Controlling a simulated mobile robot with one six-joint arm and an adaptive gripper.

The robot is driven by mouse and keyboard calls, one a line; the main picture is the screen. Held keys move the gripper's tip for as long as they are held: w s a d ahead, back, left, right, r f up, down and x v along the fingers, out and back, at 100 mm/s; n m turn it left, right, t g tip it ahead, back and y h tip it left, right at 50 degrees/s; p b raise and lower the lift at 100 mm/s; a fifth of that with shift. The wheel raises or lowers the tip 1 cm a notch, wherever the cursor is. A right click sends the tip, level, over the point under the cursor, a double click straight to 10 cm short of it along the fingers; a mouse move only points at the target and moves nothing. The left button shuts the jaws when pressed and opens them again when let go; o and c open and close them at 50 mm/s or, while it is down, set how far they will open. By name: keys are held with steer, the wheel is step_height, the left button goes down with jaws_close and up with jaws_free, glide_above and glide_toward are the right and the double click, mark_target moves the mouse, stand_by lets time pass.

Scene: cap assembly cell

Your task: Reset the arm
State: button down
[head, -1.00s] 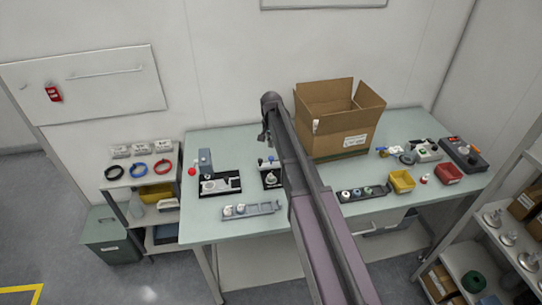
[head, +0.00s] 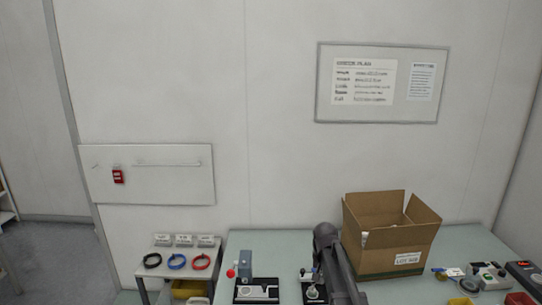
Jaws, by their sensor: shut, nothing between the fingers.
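My arm (head: 345,270) reaches up from the bottom edge of the head view, over the workbench. My gripper (head: 317,267) is at its far end, small and dark, pointing down beside the black-based fixture (head: 312,292). It is shut and empty. The fingertips are too small to see in detail. The arm hides part of the bench behind it, and its lower part is out of view.
An open cardboard box (head: 385,258) stands on the bench (head: 270,245) just right of the arm. A black-based press-like device (head: 255,290) stands to the left. A side shelf (head: 205,258) carries coloured rings.

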steer(key=s+f+n+b, duration=0.3)
steer(key=s, duration=1.6)
steer(key=shift+f+n, duration=0.2)
steer(key=shift+n, duration=0.2)
